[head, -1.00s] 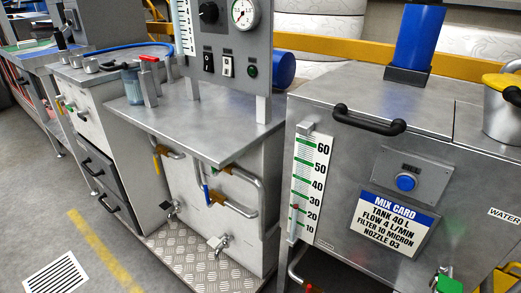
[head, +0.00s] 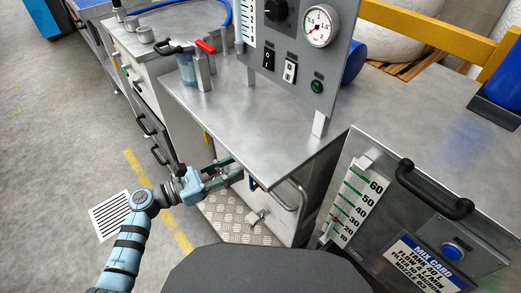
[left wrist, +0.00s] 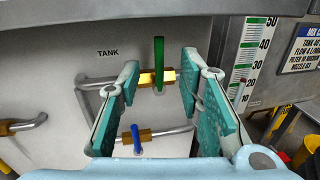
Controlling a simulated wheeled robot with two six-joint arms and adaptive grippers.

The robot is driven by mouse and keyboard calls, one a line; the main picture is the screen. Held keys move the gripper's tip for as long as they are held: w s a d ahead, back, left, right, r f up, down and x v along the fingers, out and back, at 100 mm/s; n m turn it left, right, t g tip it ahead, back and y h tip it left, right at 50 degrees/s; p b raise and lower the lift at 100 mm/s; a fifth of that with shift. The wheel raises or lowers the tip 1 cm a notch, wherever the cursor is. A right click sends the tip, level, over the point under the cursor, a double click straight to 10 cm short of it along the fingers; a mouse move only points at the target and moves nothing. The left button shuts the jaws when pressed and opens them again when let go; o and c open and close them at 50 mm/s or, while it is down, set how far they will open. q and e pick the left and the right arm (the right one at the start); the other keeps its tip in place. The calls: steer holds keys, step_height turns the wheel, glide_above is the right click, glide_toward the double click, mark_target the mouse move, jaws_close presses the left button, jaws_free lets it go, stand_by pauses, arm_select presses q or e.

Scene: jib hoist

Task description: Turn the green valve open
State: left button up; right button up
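The green valve is a brass body (left wrist: 146,79) on a horizontal pipe, with a green lever (left wrist: 158,62) standing upright across that pipe, below the word TANK in the left wrist view. My left gripper (left wrist: 160,74) is open, with one teal finger on each side of the lever. I cannot tell whether the fingertips reach past it, and neither finger clearly touches it. In the head view my left gripper (head: 236,168) points at the cabinet front under the steel top, and the green lever is hidden there. My right gripper is not in view.
A blue-levered valve (left wrist: 137,139) sits below on a lower pipe, close to the left finger. Another brass fitting (left wrist: 12,127) is at the far left. The steel worktop (head: 235,110) overhangs the pipes. A mix tank with a level scale (head: 354,203) stands to the right.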

arm_select(q)
steer(key=x, duration=0.9)
steer(key=shift+w+d+b, duration=0.1)
steer(key=shift+w+b, duration=0.05)
steer(key=shift+b, duration=0.25)
steer(key=shift+c, duration=0.6)
jaws_close()
